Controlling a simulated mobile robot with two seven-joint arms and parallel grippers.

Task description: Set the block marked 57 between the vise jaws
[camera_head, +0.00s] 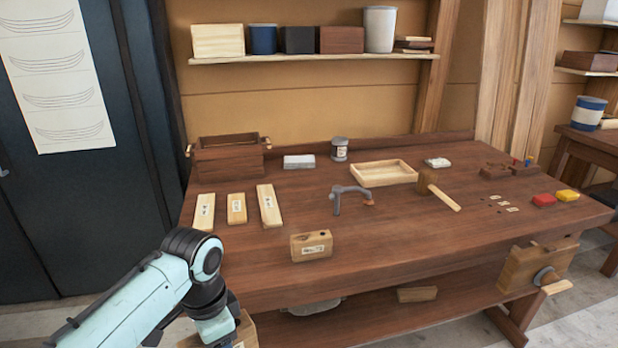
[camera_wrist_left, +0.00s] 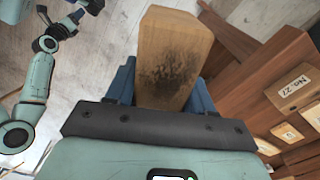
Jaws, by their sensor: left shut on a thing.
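My left gripper (camera_wrist_left: 165,88) is shut on a pale wooden block (camera_wrist_left: 172,55) with a dark smudge on its face. In the head view part of this block (camera_head: 246,328) shows at the bottom edge, beside my left wrist and in front of the bench; no number on it is readable. The fingertips are hidden in the head view. The wooden vise (camera_head: 532,266) is on the bench's front at the right; its jaw gap cannot be made out.
Another labelled block (camera_head: 312,246) sits at the bench's front edge; the left wrist view shows its label, No. 27 (camera_wrist_left: 297,86). Several labelled wood pieces, a clamp (camera_head: 340,197), a tray (camera_head: 384,173) and a mallet (camera_head: 436,188) lie behind. The bench top (camera_head: 420,250) front right is clear.

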